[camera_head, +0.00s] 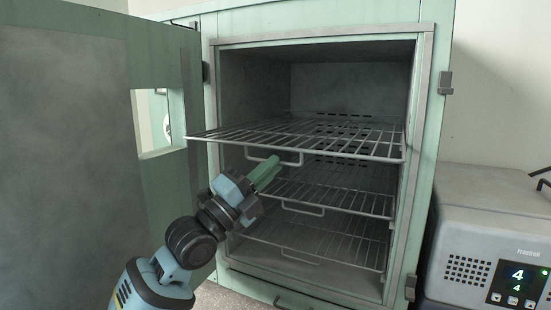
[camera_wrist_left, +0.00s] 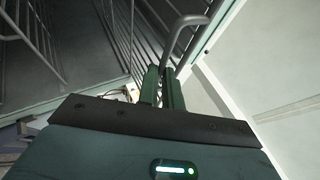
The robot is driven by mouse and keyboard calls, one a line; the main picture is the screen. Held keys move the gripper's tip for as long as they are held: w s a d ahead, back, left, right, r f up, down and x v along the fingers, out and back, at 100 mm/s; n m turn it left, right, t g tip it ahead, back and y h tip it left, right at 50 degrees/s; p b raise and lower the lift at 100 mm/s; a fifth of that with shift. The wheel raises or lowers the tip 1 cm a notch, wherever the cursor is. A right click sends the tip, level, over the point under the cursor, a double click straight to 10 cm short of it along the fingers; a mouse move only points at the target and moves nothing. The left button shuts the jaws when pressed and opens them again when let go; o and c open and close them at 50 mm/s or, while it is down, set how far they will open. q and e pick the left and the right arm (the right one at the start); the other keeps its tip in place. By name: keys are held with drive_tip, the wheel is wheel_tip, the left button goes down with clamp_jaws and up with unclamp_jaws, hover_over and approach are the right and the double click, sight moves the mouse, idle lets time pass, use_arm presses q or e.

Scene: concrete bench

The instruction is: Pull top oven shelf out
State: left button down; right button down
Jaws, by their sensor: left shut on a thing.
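The top oven shelf (camera_head: 330,138) is a wire rack. It juts a little out past the front opening of the oven, its left front corner furthest out. A wire handle loop hangs below its front edge. The oven (camera_head: 222,120) is pale green with a dark grey cavity. My right gripper is in neither view.
The oven door (camera_head: 75,140) stands open on the left, with a small window. Two lower wire shelves (camera_head: 335,198) with similar handles sit inside the oven below the top one. A grey device with a display (camera_head: 490,235) stands at the right.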

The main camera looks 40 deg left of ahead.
use_arm(q)
drive_tip(key=shift+s+d, duration=0.25)
drive_tip(key=shift+s, duration=0.85)
drive_tip(key=c, duration=1.8)
unclamp_jaws()
drive_tip(key=shift+c, duration=0.2)
